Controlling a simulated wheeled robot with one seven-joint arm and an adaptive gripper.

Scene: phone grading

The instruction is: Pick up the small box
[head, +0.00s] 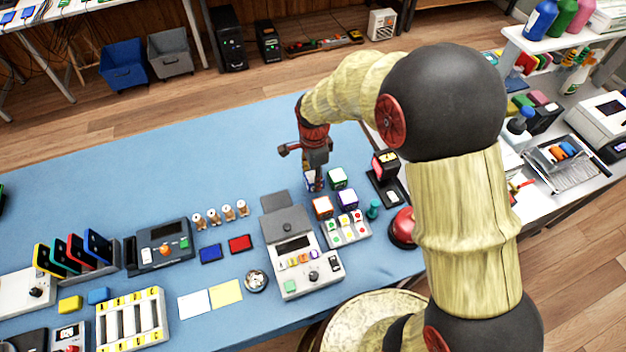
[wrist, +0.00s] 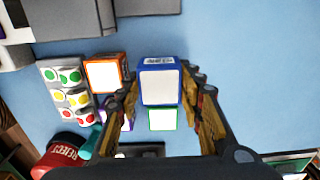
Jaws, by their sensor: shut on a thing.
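A small blue box with a white face (wrist: 158,86) sits between the fingers of my gripper (wrist: 160,92) in the wrist view, which is shut on it. In the head view my gripper (head: 314,178) points down at the back of the group of small boxes, and the blue box (head: 310,182) is partly hidden by the fingers. A green box (head: 338,178), an orange box (head: 322,207) and a purple box (head: 347,198) stand close by. In the wrist view the purple box is mostly hidden behind a finger. I cannot tell whether the blue box is clear of the table.
A tray of coloured buttons (head: 346,229), a red reject button (head: 403,228) and a small dark stand (head: 388,180) are near the boxes. A grey tester (head: 290,262) stands in front of them. The blue table (head: 200,160) is clear to the left of my gripper.

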